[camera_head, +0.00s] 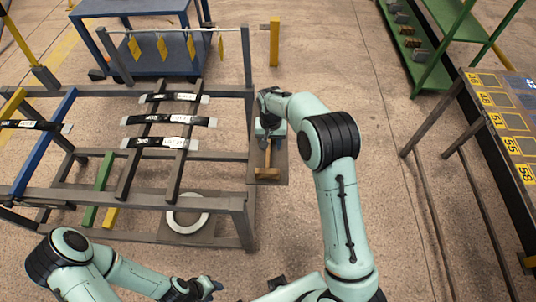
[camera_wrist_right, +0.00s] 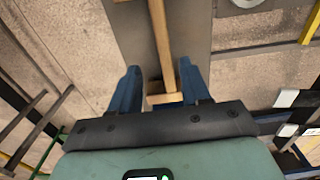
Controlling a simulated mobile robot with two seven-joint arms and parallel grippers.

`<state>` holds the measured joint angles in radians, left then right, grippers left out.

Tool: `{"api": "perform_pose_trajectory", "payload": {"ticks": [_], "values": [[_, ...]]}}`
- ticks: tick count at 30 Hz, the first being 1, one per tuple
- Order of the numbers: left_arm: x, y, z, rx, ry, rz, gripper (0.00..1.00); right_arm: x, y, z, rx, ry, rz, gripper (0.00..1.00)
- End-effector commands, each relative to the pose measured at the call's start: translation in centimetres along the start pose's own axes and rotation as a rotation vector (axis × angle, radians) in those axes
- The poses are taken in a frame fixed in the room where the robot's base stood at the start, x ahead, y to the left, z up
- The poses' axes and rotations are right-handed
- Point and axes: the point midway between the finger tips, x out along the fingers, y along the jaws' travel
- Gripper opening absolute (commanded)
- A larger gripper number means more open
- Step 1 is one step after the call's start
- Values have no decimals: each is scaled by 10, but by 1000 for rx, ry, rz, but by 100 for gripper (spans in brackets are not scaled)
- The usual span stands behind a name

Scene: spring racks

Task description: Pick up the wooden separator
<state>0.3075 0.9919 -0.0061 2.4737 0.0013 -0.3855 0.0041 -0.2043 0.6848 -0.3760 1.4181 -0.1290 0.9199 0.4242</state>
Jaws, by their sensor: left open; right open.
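The wooden separator (camera_head: 267,173) is a light-brown bar with a crosspiece at its end, lying over a flat grey-brown plate (camera_head: 281,178) right of the metal rack. In the right wrist view the separator (camera_wrist_right: 162,45) runs up the picture, its crosspiece low between the two blue fingers. My right gripper (camera_wrist_right: 159,70) is open, with a finger on each side of the bar and gaps to it. In the head view my right gripper (camera_head: 268,133) is over the far part of the separator and partly hides it. My left gripper (camera_head: 208,286) is open and empty at the bottom.
The metal rack (camera_head: 215,202) with several labelled black strips (camera_head: 168,119) stands close left of the plate. A blue cart (camera_head: 150,52) is behind it. A numbered table (camera_head: 512,115) and green shelf (camera_head: 432,75) are at right.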

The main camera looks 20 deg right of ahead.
Motion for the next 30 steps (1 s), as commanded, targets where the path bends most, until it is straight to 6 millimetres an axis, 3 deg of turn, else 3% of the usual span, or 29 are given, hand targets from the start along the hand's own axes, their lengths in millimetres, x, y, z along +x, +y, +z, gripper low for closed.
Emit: {"api": "perform_pose_trajectory", "payload": {"ticks": [5, 12, 22, 26, 27, 30], "values": [[0, 0, -1, 1, 1, 0, 43, 13, -2, 3, -1, -3, 1, 47], [-2, 1, -2, 1, 3, 1, 43, 48, -7, 8, 1, -2, 0, 47], [-2, 1, -2, 1, 3, 1, 43, 55, -7, 7, 0, 1, -2, 47], [-2, 1, -2, 1, 3, 1, 43, 55, -7, 7, 0, 1, -1, 4], [-2, 1, -2, 1, 3, 1, 43, 55, -7, 7, 0, 1, -1, 0], [-2, 1, -2, 1, 3, 1, 43, 54, -8, 7, 0, 1, -2, 0]]}}
